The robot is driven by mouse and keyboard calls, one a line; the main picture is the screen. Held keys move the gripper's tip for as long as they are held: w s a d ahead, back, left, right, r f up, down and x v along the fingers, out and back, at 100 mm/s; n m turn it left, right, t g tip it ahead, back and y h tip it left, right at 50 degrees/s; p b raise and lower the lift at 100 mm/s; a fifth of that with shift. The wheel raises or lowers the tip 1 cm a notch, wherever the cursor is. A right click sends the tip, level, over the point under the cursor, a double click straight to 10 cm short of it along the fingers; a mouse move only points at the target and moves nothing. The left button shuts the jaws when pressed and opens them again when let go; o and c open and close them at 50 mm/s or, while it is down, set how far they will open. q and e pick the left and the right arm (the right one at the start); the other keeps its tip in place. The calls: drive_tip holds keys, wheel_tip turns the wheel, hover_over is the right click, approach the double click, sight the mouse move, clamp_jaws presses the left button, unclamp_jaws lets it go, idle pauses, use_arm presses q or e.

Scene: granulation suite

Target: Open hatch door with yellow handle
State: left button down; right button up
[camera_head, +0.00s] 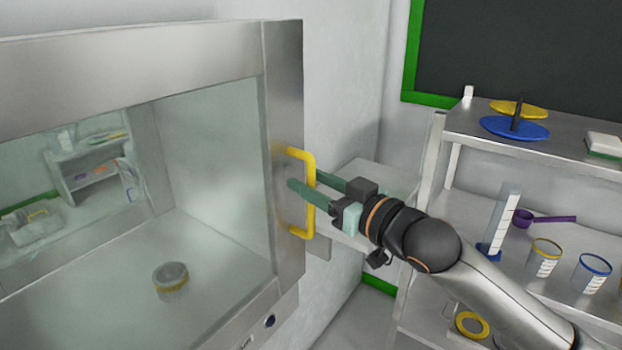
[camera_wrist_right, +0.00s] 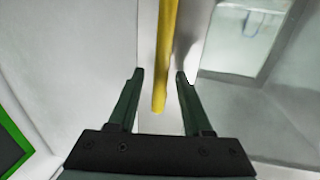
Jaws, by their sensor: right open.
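The hatch door is a glass pane in a steel frame (camera_head: 284,85) on the left of the head view, and it looks shut. Its yellow handle (camera_head: 311,190) is an upright bar on the frame's right edge. My right gripper (camera_head: 308,186) reaches in from the right at the handle, fingers pointing at the door. In the right wrist view the handle (camera_wrist_right: 166,55) runs between the two open green fingers (camera_wrist_right: 160,75), with a gap on each side. My left gripper is not in view.
Behind the glass stands a small container with a yellow band (camera_head: 171,281). A steel shelf (camera_head: 470,140) on the right holds blue and yellow discs, a measuring cylinder (camera_head: 502,225), a purple scoop (camera_head: 542,218) and beakers (camera_head: 590,272). A white wall lies behind my gripper.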

drive_tip(key=shift+w+a, duration=0.15)
clamp_jaws()
idle(0.4)
idle(1.0)
